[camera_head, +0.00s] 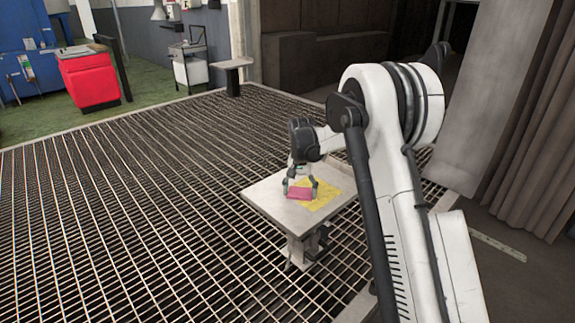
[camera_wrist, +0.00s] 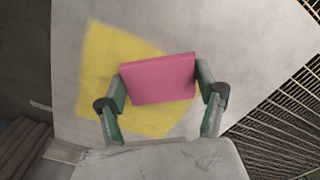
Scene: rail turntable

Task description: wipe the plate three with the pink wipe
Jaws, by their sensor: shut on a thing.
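My gripper (camera_wrist: 160,82) is shut on the pink wipe (camera_wrist: 158,78), with a green-sided finger at each end of it. The wipe is a pink block; it also shows in the head view (camera_head: 299,193). It is over a pale plate (camera_head: 265,199) on a stand, which fills much of the wrist view (camera_wrist: 260,50). A yellow patch (camera_wrist: 105,65) lies on the plate, partly hidden behind the wipe and my fingers. The patch also shows in the head view (camera_head: 325,197). I cannot tell whether the wipe touches the plate. No number shows on the plate.
A metal grating floor (camera_head: 120,210) surrounds the plate's stand. Another small plate on a post (camera_head: 232,63) stands at the back. A red cabinet (camera_head: 88,80) and a white cart (camera_head: 190,70) are farther off. A grey curtain (camera_head: 535,130) hangs at the right.

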